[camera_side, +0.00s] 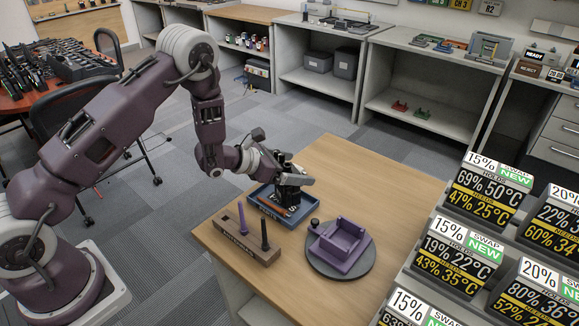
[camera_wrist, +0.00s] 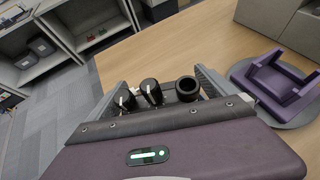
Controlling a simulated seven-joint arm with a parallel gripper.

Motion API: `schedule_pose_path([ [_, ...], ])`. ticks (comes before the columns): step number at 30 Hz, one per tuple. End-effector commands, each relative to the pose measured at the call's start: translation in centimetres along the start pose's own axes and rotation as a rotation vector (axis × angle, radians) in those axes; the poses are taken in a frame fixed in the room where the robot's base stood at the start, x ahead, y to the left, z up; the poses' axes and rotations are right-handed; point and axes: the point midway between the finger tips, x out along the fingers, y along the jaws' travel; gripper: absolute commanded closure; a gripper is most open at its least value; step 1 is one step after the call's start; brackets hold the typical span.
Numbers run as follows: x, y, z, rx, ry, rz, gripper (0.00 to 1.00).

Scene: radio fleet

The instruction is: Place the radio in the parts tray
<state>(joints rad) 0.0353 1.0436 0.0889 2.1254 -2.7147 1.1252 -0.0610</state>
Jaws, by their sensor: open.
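The black radio (camera_side: 287,198) stands roughly upright at the blue parts tray (camera_side: 262,208), its lower end over or in it. I cannot tell whether it touches the tray floor. In the wrist view, the top of the radio (camera_wrist: 152,92) shows two knobs with white marks and a dark round socket. My gripper (camera_side: 291,178) is around the radio's upper part, with its jaws open on either side; in the wrist view the gripper (camera_wrist: 167,88) has a finger at each side of the radio. The fingers hide part of the radio and tray.
A purple cradle (camera_side: 342,240) sits on a dark round turntable (camera_side: 322,268) right of the tray. A brown block (camera_side: 236,243) with a purple and a black upright rod stands in front. Display signs (camera_side: 470,240) line the right side. The table's back right is clear.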

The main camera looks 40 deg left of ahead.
Motion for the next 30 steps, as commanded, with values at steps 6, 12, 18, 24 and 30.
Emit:
schedule_pose_path([
  [6,-3.6,0.1,0.2,-0.002,0.000,0.002,0.04],
  [12,-8.4,0.1,0.2,-0.001,0.000,0.003,0.04],
  [18,-11.5,0.1,0.1,0.000,0.001,0.002,0.04],
  [24,-12.2,0.0,0.2,0.001,-0.001,-0.001,0.04],
  [30,-13.9,-7.5,8.7,0.203,-0.148,-0.281,0.04],
])
